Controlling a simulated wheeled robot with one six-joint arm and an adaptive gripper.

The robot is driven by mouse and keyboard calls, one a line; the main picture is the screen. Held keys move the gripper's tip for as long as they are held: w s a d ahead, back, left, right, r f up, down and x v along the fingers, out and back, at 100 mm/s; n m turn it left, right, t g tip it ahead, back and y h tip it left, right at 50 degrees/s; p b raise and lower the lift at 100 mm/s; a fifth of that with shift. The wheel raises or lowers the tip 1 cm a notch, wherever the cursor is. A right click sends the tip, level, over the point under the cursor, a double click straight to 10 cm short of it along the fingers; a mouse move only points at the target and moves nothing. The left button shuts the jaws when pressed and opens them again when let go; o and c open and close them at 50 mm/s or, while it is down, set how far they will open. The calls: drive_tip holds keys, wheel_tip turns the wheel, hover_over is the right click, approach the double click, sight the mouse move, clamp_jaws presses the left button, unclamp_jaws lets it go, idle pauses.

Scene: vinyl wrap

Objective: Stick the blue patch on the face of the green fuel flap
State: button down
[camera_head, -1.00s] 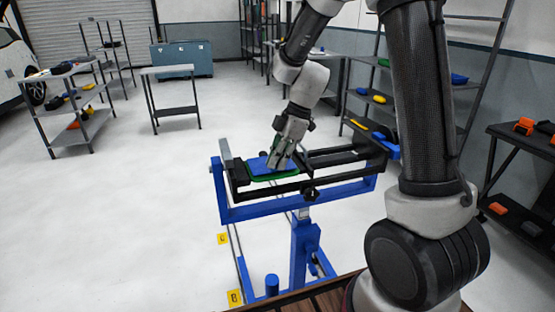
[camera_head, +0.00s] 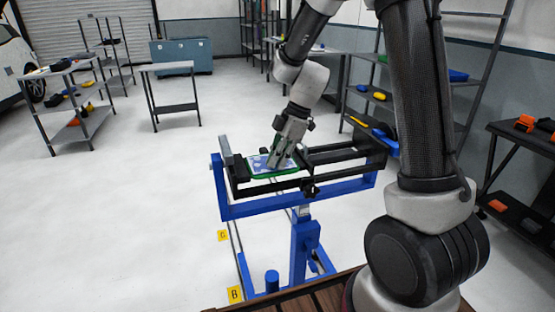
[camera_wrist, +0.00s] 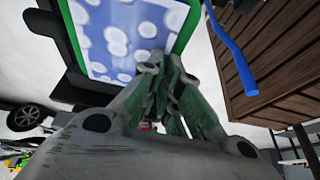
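The green fuel flap (camera_head: 262,178) lies in the black clamp frame of the blue stand, and its green rim also shows in the wrist view (camera_wrist: 186,27). The patch (camera_head: 258,165) lies over its face, blue with several pale spots. In the wrist view the patch (camera_wrist: 110,35) looks flat, with rounded white spots, inside the green border. My gripper (camera_head: 273,163) points down at the right part of the patch. In the wrist view the fingers (camera_wrist: 172,62) come together at the tips and look shut. They hide the patch's nearest corner; I cannot tell whether they touch it.
The blue stand (camera_head: 300,208) has a black rail and knob in front of the flap. A wooden surface (camera_head: 325,297) is at the bottom edge. Shelves stand behind and at the right (camera_head: 515,165).

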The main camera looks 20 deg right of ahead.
idle(0.4)
drive_tip(key=c, duration=1.6)
unclamp_jaws()
drive_tip(key=shift+o, duration=0.2)
